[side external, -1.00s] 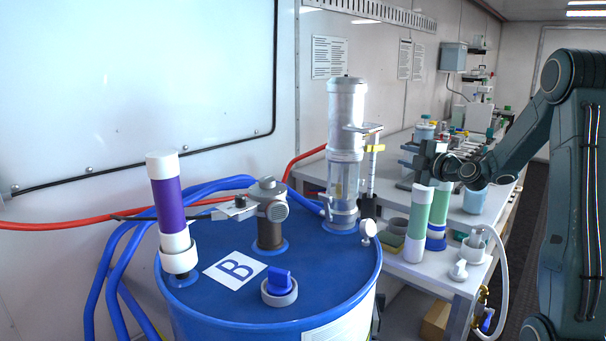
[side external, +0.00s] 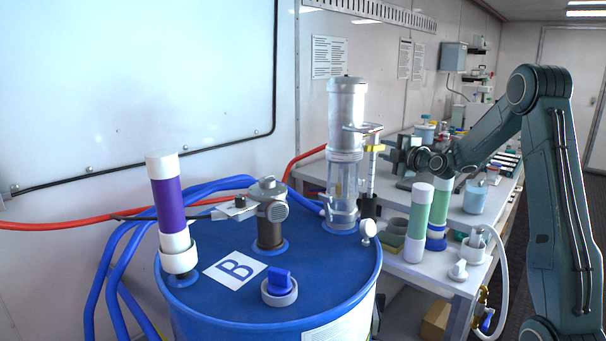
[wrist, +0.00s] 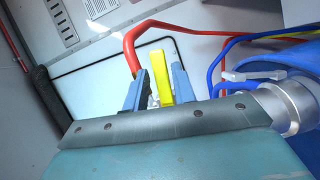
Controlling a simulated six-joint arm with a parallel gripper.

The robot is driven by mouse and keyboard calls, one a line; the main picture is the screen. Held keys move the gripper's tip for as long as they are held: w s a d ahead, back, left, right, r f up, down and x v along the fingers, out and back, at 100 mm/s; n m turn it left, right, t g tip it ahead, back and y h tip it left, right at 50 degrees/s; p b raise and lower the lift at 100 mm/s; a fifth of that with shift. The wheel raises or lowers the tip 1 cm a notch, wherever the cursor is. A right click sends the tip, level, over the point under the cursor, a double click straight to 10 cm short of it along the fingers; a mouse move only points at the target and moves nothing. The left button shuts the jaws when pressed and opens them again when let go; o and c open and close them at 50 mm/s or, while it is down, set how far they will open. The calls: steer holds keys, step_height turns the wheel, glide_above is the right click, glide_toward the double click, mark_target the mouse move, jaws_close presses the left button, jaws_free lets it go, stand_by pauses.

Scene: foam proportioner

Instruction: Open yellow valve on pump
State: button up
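The yellow valve handle (side external: 374,148) is on the slim upright fitting beside the clear pump cylinder (side external: 344,187), at the back right of the blue drum. In the wrist view, the yellow handle (wrist: 161,77) stands upright between my two fingers. My gripper (wrist: 157,90) is open, with a gap at the left of the handle; the right finger looks close to it, and I cannot tell if it touches. In the side view, my gripper (side external: 388,157) is just right of the valve. The handle's lower end is hidden behind my gripper body in the wrist view.
The blue drum (side external: 215,309) carries a purple-banded tube (side external: 169,204), a grey metal fitting (side external: 268,211) and a blue cap (side external: 279,281). Green-banded tubes (side external: 418,212) stand on the white bench below my gripper. Red and blue hoses (side external: 104,277) run behind the drum.

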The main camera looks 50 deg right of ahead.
mark_target(381, 148)
steer(key=shift+x, duration=2.75)
jaws_close()
